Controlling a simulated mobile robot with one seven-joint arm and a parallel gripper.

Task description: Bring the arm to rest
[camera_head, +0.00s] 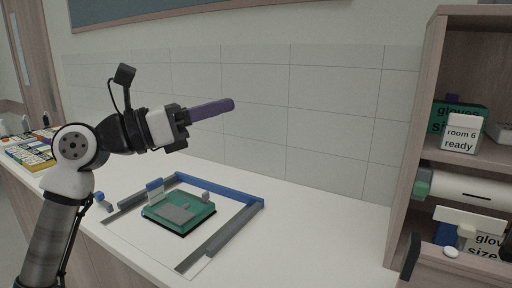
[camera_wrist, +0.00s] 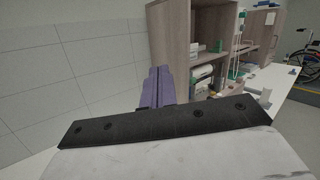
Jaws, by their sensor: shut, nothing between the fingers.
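My gripper (camera_head: 211,110) has long purple fingers, pressed together with nothing between them. My arm is raised over the left part of the white counter, and the fingers point right, well above the surface and touching nothing. In the wrist view the purple fingers (camera_wrist: 158,88) lie side by side, pointing toward the wooden shelf unit (camera_wrist: 172,35).
A green tray-like block (camera_head: 180,212) sits inside a blue and grey frame (camera_head: 232,190) on the counter (camera_head: 310,225). A shelf (camera_head: 408,170) with boxes and a "room 6 ready" sign (camera_head: 460,138) stands at right. Coloured items (camera_head: 30,150) lie far left. The counter's right part is clear.

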